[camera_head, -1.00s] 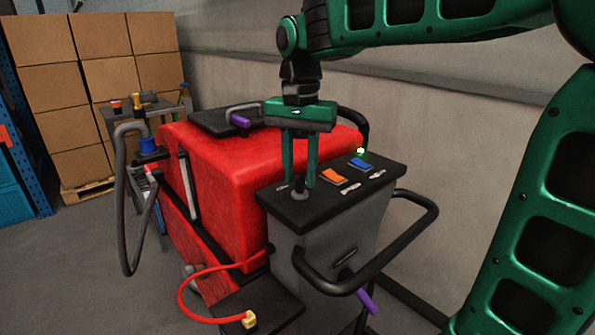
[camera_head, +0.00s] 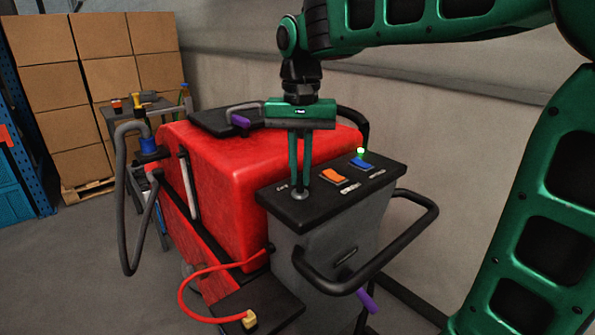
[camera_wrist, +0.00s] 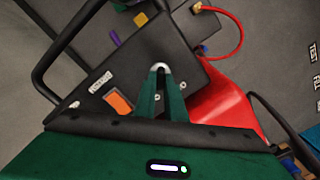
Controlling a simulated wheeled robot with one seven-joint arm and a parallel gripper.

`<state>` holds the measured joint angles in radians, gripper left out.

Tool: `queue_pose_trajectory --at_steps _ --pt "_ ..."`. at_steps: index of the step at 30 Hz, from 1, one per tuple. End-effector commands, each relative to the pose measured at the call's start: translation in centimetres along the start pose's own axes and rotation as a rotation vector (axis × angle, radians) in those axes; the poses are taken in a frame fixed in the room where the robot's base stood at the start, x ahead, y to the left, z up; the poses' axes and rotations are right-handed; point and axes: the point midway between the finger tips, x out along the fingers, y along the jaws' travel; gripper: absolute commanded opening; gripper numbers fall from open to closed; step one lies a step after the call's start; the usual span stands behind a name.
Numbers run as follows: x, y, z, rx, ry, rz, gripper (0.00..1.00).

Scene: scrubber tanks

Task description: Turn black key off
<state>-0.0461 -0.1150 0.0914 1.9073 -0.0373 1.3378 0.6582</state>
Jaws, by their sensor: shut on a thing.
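The scrubber's black control panel (camera_head: 352,190) tops a grey column behind the red tank. My gripper (camera_head: 299,192) points straight down at the panel's left end. Its two green fingers are closed together on the black key, which they hide; only the round grey base (camera_head: 299,197) shows around the fingertips. In the wrist view my gripper (camera_wrist: 161,72) also meets at the panel, with a light rounded piece between the tips. The key's angle cannot be seen.
An orange switch (camera_head: 334,176) and a blue switch (camera_head: 361,164) sit right of the fingers, with a small green light (camera_head: 361,152) beyond. A black handlebar (camera_head: 400,255) curves around the panel's front. The red tank (camera_head: 215,165) stands close on the left.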

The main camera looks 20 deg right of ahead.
Motion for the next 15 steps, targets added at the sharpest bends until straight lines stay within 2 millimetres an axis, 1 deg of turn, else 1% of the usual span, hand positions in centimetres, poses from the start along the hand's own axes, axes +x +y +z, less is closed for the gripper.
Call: queue_pose_trajectory --at_steps 15 --pt "-0.14 -0.08 -0.12 -0.479 0.006 -0.003 0.00"
